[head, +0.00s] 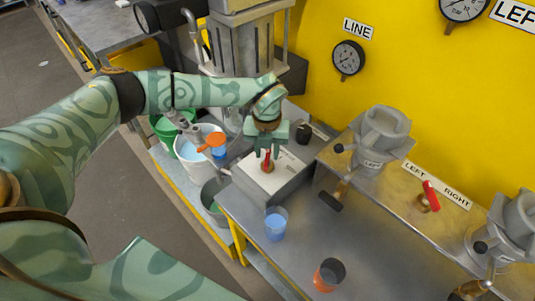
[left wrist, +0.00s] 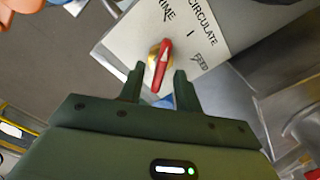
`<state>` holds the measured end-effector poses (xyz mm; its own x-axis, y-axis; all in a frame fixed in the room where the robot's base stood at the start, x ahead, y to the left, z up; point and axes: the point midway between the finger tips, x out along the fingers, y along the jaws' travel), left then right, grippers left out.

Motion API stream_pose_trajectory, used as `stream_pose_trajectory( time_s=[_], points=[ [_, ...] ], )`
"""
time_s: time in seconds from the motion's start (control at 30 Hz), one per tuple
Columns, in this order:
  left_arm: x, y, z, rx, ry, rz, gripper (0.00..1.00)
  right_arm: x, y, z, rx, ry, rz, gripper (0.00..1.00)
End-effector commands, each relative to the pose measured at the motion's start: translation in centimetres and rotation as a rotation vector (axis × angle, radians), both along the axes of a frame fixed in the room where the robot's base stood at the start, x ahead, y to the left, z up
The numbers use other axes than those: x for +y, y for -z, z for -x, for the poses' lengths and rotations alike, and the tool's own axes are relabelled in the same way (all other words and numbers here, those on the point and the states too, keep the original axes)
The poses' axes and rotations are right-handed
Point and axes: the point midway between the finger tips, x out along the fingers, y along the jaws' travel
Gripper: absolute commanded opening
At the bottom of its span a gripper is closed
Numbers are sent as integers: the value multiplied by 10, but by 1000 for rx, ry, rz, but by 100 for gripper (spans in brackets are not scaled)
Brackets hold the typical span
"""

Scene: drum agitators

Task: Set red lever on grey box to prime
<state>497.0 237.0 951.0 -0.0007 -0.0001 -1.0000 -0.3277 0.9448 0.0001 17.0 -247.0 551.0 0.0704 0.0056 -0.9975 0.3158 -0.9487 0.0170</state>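The grey box (head: 278,187) stands on the metal bench, with a white label plate on top. The red lever (head: 267,163) sits on a brass hub on that plate. In the left wrist view the red lever (left wrist: 161,65) lies between the fingers of my left gripper (left wrist: 158,82), with gaps on both sides. The label plate (left wrist: 205,30) reads PRIME, CIRCULATE and FEED; the lever's white mark points up towards the CIRCULATE side. My left gripper (head: 267,152) is open, over the lever from above. My right gripper is not clearly in view.
Another red lever (head: 431,195) sits by a LEFT RIGHT label. Buckets (head: 190,145) stand at the left.

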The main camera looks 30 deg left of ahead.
Motion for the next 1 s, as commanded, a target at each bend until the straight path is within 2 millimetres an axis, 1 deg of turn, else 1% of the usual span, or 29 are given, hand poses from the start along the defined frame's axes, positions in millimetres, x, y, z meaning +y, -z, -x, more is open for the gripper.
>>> stream_pose_trajectory(
  time_s=[0.03,0.13,0.4,0.43,0.53,0.57,0.7,0.8,0.87,1.0],
  points=[
    [0,6,0,2,0,1,34,0,2,0,0,0,-1,0],
    [0,12,0,1,0,0,34,0,2,-1,-1,-1,0,0],
    [0,13,0,0,1,1,34,-4,2,-1,-1,-3,4,0],
    [0,13,0,0,1,1,31,-4,2,-1,-2,-3,5,0],
    [0,13,0,0,1,1,3,-5,2,-1,-2,-4,6,0],
    [0,13,0,0,1,1,0,-5,2,-1,-1,-4,6,0],
    [0,12,0,0,-5,1,0,-6,1,-1,-3,-3,8,0],
    [-1,9,0,0,-76,1,0,-7,-10,-4,-7,-3,8,0],
    [-1,9,0,-1,-116,1,0,-7,-13,-4,-8,-3,8,0],
    [0,12,0,-1,-133,1,0,-7,-11,-4,-8,-2,8,0]
  ],
)
